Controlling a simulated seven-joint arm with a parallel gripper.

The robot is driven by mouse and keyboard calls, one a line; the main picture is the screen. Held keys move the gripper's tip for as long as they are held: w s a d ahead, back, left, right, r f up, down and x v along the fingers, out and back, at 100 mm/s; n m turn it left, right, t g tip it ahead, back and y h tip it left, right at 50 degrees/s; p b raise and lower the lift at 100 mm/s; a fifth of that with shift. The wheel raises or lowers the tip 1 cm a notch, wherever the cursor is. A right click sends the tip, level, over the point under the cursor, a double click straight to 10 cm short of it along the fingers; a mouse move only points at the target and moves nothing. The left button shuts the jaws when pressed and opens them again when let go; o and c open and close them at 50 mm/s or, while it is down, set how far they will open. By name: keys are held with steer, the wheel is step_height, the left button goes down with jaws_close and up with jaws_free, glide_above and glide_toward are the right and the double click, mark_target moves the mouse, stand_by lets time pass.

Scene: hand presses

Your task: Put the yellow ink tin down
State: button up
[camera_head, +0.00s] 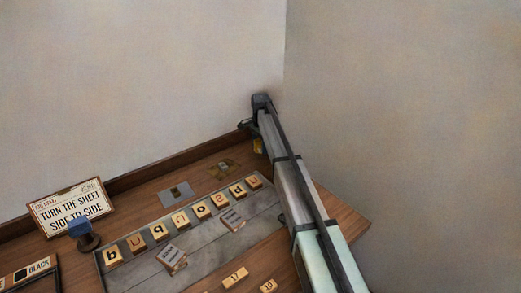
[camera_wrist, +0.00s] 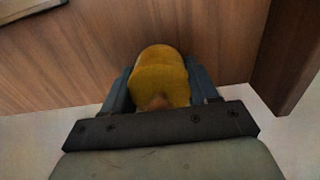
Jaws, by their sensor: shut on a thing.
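The yellow ink tin (camera_wrist: 160,72) is between the two fingers of my gripper (camera_wrist: 158,88) in the wrist view. My gripper is shut on it. In the head view only a small yellow patch of the tin (camera_head: 258,146) shows beside my arm, near the far right part of the wooden table (camera_head: 338,212). My arm hides the rest. In the wrist view, wood fills the space beyond the tin; I cannot tell whether the tin touches it.
A grey tray (camera_head: 203,262) holds several letter blocks (camera_head: 158,232). Behind it lie a grey plate (camera_head: 175,194) and a brown plate (camera_head: 224,169). A sign (camera_head: 68,207) and a blue-topped stamp (camera_head: 80,230) stand at the left. A raised wooden edge (camera_head: 160,172) runs along the back.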

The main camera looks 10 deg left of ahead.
steer(key=shift+f, duration=1.1)
steer(key=shift+f, duration=0.15)
steer(key=o, duration=1.2)
steer(key=shift+o, duration=0.2)
step_height(320, 180, up, 12)
steer(key=shift+r, duration=0.15)
